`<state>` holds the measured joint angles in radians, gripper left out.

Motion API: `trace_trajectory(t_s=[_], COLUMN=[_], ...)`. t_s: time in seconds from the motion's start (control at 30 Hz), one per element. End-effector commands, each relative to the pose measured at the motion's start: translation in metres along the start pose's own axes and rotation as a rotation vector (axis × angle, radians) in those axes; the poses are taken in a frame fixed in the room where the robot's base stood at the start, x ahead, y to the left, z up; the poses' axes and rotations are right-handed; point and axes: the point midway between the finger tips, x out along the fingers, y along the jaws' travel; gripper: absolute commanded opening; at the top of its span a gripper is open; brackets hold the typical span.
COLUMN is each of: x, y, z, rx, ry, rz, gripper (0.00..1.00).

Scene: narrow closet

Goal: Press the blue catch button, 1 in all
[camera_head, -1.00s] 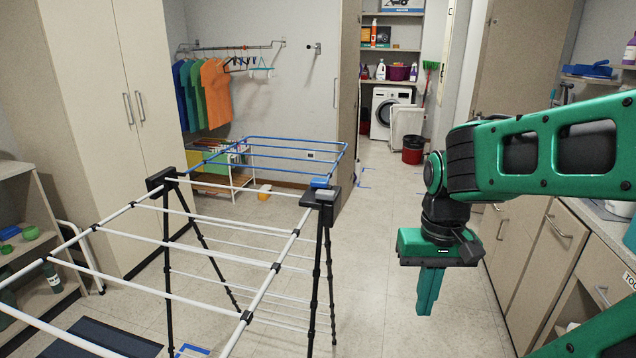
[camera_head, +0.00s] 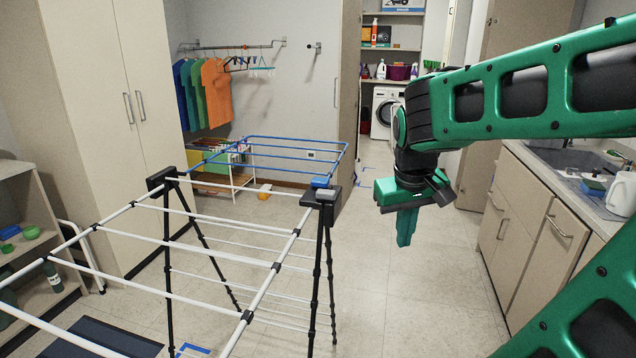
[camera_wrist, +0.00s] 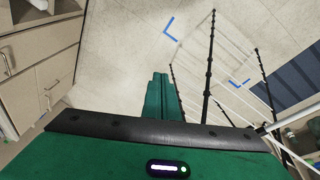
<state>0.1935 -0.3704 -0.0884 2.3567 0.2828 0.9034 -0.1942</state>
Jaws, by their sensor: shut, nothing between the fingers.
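The blue catch button (camera_head: 320,183) sits on top of the black corner joint (camera_head: 322,197) of the drying rack, at the rack's right side in the head view. The rack (camera_head: 273,270) has white rails on the near side and a raised blue-railed wing (camera_head: 300,158) behind. My green gripper (camera_head: 405,228) is shut and empty, pointing down, to the right of the button and apart from it. In the wrist view my shut fingers (camera_wrist: 157,100) are over bare floor, and the rack's black legs (camera_wrist: 208,75) show to their right. The button is not clearly visible there.
A counter (camera_head: 560,170) with drawers and a white kettle (camera_head: 621,193) stands at the right. Tall cabinets (camera_head: 110,120) and a low shelf (camera_head: 40,245) are at the left. The floor (camera_head: 400,300) between rack and counter is clear.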

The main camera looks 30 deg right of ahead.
Motion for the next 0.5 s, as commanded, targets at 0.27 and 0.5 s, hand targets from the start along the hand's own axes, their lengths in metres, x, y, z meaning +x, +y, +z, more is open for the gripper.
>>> trace_trajectory(t_s=[0.27, 0.5], x=[-0.033, -0.067], y=[-0.026, -0.064], z=[-0.113, -0.201], rx=[-0.194, -0.352], ry=[0.192, 0.352], rz=[0.082, 0.144], gripper=[0.0, 0.0])
